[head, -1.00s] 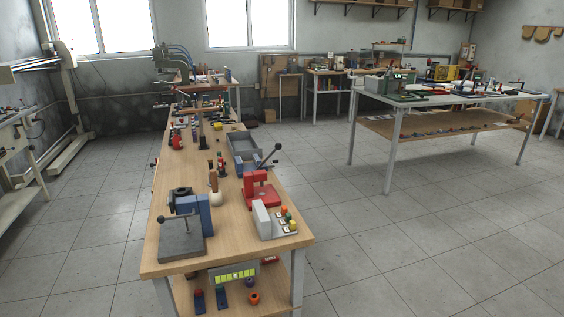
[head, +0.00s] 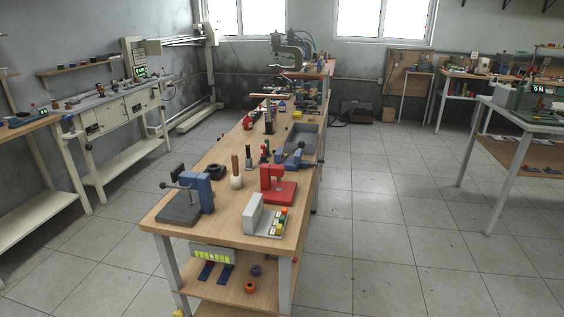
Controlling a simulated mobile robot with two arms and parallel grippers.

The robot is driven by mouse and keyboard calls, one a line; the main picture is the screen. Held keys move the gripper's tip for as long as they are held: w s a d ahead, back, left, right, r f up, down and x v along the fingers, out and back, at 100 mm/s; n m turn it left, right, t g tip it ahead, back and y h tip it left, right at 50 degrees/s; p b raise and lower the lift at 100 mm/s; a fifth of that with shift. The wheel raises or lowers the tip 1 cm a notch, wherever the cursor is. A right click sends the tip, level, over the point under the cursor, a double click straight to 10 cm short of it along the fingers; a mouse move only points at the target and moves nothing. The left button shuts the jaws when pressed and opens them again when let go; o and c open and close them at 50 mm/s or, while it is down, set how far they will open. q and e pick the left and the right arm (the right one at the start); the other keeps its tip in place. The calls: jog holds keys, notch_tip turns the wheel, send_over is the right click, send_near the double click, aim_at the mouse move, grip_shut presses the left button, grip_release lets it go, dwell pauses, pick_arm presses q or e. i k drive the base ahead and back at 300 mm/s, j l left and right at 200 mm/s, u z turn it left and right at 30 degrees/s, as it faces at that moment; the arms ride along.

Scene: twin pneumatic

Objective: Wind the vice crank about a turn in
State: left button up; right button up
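A blue upright fixture (head: 197,190) on a dark grey base plate (head: 178,212) stands at the near left of the long wooden bench. A dark bar with a round knob (head: 164,185) sticks out from its left side; I cannot tell whether this is the vice crank. Neither of my grippers is in view.
The wooden bench (head: 226,222) holds a grey box with coloured buttons (head: 257,213), a wooden-handled tool (head: 236,175) and a grey bin (head: 308,131). Its lower shelf (head: 225,288) carries small parts. A white bench (head: 118,100) stands left. Tiled floor (head: 365,230) is clear to the right.

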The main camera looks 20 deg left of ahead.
aim_at(312, 164)
jog(key=l+u, duration=0.35)
jog(key=l, duration=0.3)
jog(key=l+u, duration=0.35)
jog(key=l, duration=0.3)
jog(key=i+l+u, duration=0.25)
jog(key=i, duration=0.25)
jog(key=i+l+u, duration=0.2)
jog(key=i, duration=0.3)
jog(key=i+l+u, duration=0.25)
jog(key=i+l, duration=0.15)
jog(key=i, duration=0.1)
